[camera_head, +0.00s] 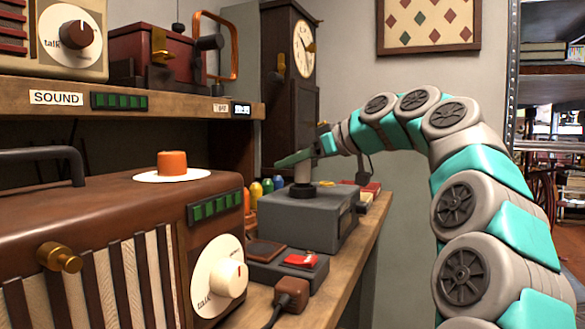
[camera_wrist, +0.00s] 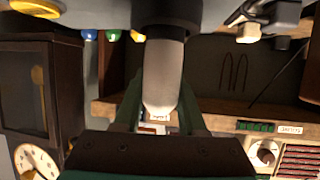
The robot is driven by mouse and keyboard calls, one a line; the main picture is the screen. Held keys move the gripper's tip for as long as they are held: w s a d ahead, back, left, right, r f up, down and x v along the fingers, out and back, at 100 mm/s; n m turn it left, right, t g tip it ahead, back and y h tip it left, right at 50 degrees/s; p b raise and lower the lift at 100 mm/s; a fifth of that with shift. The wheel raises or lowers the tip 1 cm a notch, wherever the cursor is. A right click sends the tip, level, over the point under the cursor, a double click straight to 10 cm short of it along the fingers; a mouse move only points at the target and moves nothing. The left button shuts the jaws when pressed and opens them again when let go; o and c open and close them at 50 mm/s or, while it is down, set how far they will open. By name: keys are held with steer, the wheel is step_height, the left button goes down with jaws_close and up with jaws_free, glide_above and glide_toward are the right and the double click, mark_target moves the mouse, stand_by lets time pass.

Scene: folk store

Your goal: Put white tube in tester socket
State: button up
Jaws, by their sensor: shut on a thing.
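The white tube (camera_head: 303,172) stands upright at the black ring socket (camera_head: 302,190) on top of the grey tester box (camera_head: 295,216). Its lower end meets the ring; how deep it sits cannot be told. My gripper (camera_head: 301,157) is shut on the tube's upper part, above the tester. In the wrist view the tube (camera_wrist: 163,75) lies between the two green fingers of my gripper (camera_wrist: 162,97). Its far end meets the dark socket ring (camera_wrist: 168,14).
Coloured bulbs (camera_head: 262,187) stand behind the tester. A brown radio (camera_head: 120,235) fills the front left, and a small grey switch box (camera_head: 288,268) sits before the tester. A tall clock (camera_head: 290,95) stands behind. The shelf (camera_head: 180,106) overhangs at left.

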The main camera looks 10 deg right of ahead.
steer(key=shift+f, duration=0.45)
steer(key=shift+f, duration=0.15)
steer(key=o, duration=1)
steer(key=shift+r, duration=0.2)
steer(key=shift+s+d+r, duration=0.1)
steer(key=shift+s+d, duration=0.05)
steer(key=v, duration=1.1)
steer(key=shift+s+d, duration=0.2)
steer(key=shift+d, duration=0.05)
